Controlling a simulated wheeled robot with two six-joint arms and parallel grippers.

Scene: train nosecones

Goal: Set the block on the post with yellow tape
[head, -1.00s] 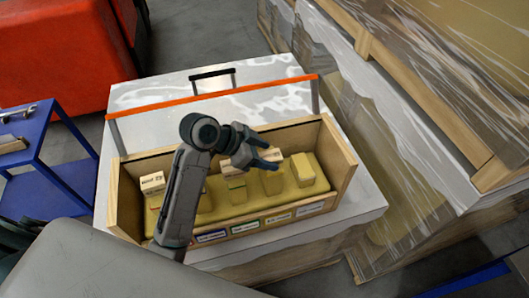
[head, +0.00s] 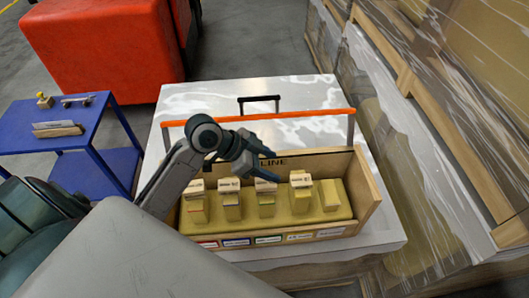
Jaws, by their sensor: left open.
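An open wooden box (head: 372,192) holds a row of tan posts. Light wooden blocks sit on the first post (head: 196,212), second post (head: 232,211), third post (head: 266,208) and fourth post (head: 301,203) from the left. A block (head: 300,179) rests on top of the fourth post, above the yellow-edged label (head: 300,238); the tape on that post is too small to make out. The rightmost post (head: 331,195) has no block. My left gripper (head: 264,164) is open and empty, above and behind the third block (head: 265,186). My right gripper is not in view.
An orange bar (head: 290,116) spans behind the box on a white-wrapped surface (head: 190,110). A black handle (head: 259,99) stands behind it. A blue cart (head: 60,128) with small items is at left, a red-orange bulk (head: 100,50) behind. Wrapped pallets (head: 450,130) line the right.

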